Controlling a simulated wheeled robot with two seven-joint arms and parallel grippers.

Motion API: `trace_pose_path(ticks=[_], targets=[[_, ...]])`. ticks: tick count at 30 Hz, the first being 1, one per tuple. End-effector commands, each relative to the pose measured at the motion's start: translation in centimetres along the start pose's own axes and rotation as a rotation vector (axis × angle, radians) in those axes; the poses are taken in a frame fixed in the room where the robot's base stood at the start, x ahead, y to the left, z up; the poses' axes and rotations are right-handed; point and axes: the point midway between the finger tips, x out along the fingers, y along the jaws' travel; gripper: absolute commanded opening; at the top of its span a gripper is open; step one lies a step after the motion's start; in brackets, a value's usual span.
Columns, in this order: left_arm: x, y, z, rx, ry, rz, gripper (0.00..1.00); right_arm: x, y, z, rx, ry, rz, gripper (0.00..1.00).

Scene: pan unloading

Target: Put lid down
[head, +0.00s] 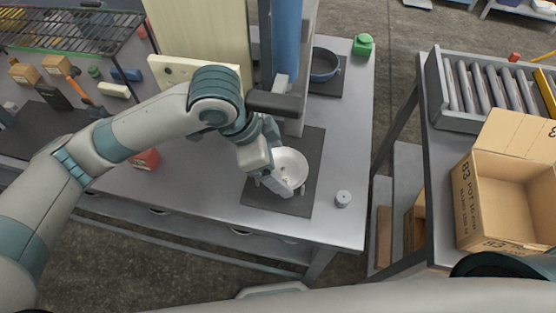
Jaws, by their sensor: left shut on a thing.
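A white round lid (295,163) shows over the dark mat (292,207) on the grey table. My left gripper (281,185) comes down from the upper left and is shut on the lid, covering its left and front part. I cannot tell whether the lid touches the mat. A dark blue pan (324,66) sits on another dark mat at the back of the table, partly behind the press-like column. My right gripper is not in view; only part of my right arm shows along the bottom.
A small grey cylinder (343,198) stands right of the mat. A blue column (287,38) with a dark block rises just behind the gripper. A green object (362,45) is at the back right corner. An open cardboard box (487,199) and a roller tray (478,84) are on the right table.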

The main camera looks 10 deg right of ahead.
Motion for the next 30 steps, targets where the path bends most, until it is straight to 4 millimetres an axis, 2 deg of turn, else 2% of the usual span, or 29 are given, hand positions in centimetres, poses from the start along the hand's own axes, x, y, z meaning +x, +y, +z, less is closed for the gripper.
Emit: trace_pose_path(ticks=[1, 3, 11, 17, 23, 30], targets=[[0.1, 0.0, 0.1, 0.000, -0.001, 0.000, 0.84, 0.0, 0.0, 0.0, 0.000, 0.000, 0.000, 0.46], [0.1, 0.0, 0.1, 0.000, 0.000, 0.000, 1.00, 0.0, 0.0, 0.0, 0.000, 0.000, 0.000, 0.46], [0.0, 0.0, 0.0, 0.000, 0.000, 0.000, 1.00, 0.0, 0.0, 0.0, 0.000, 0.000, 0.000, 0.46], [-0.9, -0.1, -0.1, 0.000, 0.002, -0.003, 1.00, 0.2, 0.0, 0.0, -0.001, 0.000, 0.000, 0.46], [-3.4, -0.2, -0.1, 0.001, 0.002, -0.005, 1.00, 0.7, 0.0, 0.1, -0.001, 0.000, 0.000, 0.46], [-7.7, -0.1, -0.1, 0.002, 0.001, -0.006, 1.00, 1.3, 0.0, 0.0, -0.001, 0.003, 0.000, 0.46]])
